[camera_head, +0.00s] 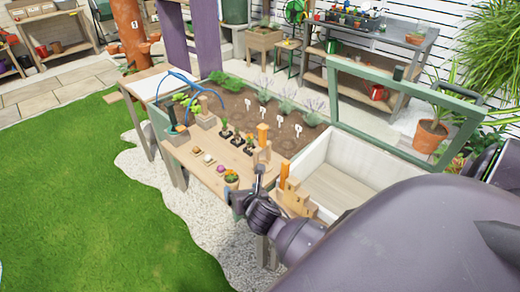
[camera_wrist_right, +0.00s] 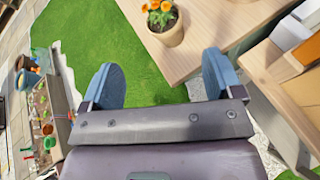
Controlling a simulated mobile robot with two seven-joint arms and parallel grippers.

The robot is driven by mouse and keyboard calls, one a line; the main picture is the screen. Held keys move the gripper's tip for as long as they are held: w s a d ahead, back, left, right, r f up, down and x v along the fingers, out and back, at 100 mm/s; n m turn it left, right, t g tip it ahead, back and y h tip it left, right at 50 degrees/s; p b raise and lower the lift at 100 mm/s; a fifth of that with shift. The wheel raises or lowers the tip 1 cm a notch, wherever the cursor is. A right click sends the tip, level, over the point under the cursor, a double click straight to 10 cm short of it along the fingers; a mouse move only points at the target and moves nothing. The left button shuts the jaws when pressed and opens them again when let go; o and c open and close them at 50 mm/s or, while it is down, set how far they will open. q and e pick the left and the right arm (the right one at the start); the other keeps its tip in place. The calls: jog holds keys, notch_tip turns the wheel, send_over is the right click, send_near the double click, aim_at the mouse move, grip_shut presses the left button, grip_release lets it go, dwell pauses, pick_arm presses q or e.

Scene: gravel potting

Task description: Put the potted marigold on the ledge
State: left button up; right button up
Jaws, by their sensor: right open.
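The potted marigold (camera_head: 231,179) has orange flowers in a small terracotta-coloured pot and stands upright near the front edge of the wooden worktop (camera_head: 203,176). In the right wrist view the marigold (camera_wrist_right: 163,22) is at the top, beyond the fingertips and apart from them. My right gripper (camera_head: 247,190) is just right of the pot in the head view. In the wrist view the right gripper (camera_wrist_right: 160,75) is open and empty, its two blue fingers spread wide. I cannot tell for sure which surface is the ledge. My left gripper is not in view.
Onions or bulbs (camera_head: 208,158), black seedling pots (camera_head: 237,139) and wooden blocks (camera_head: 262,152) share the worktop. A soil bed (camera_head: 290,135) lies behind. A white-walled bin (camera_head: 345,180) and stepped wooden blocks (camera_head: 296,200) are to the right. A blue hoop (camera_head: 190,76) stands at left.

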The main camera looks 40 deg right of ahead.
jog(key=s+a+f+m+y, duration=0.1)
jog(key=s+a+f+m, duration=0.1)
jog(key=s+m, duration=0.7)
jog(key=s+a+f+m+y, duration=0.2)
jog(key=s+m, duration=0.7)
jog(key=m, duration=1.1)
jog(key=shift+s+a+f+g, duration=0.2)
jog(key=shift+a+f+g, duration=0.2)
jog(key=shift+a, duration=0.45)
